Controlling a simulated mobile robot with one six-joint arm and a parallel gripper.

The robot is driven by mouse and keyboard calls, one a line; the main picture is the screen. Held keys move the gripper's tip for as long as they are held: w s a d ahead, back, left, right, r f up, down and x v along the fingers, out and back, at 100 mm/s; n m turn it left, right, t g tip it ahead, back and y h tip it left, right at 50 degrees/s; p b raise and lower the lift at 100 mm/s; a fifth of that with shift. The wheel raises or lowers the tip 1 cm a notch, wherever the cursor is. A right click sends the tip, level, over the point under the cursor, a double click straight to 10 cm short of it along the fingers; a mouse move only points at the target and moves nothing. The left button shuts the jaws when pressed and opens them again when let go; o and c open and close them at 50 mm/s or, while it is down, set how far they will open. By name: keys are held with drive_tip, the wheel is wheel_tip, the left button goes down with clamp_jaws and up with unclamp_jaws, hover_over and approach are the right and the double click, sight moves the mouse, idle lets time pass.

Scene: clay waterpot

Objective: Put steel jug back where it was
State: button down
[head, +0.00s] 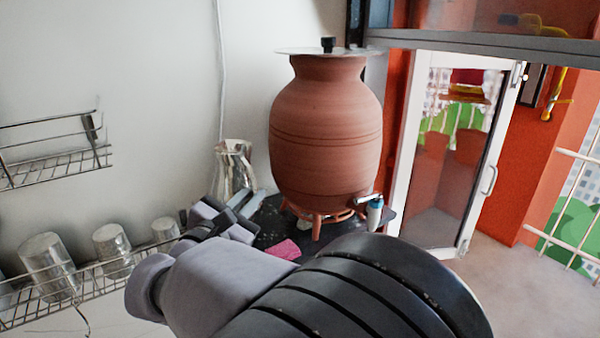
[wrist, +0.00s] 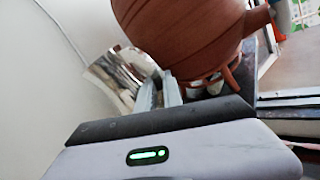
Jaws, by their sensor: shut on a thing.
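The steel jug (head: 235,168) stands upright behind and left of the clay waterpot (head: 325,130), close to the white wall. My gripper (head: 246,202) is at the jug's lower right side in the head view, shut on it. In the wrist view the shiny jug (wrist: 118,76) shows just beyond the fingers (wrist: 158,92), tilted by the camera angle. The gripper hides the jug's lower part and base, so I cannot tell whether it rests on the black counter (head: 262,232).
The waterpot stands on a clay stand with a tap (head: 374,212) at its right. A pink cloth (head: 284,249) lies on the counter. Wire racks (head: 60,165) hang at left, the lower holding steel tumblers (head: 50,265). A glass door (head: 455,150) is at right.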

drive_tip(key=w+f, duration=0.1)
drive_tip(key=w, duration=0.1)
drive_tip(key=w+f+p, duration=0.1)
drive_tip(key=w+f, duration=0.2)
drive_tip(key=shift+w+d+p, duration=0.2)
drive_tip(key=shift+w+p, duration=0.1)
drive_tip(key=shift+s+f, duration=0.1)
drive_tip(key=shift+s, duration=0.1)
drive_tip(key=c, duration=1.5)
unclamp_jaws()
drive_tip(key=shift+w, duration=0.1)
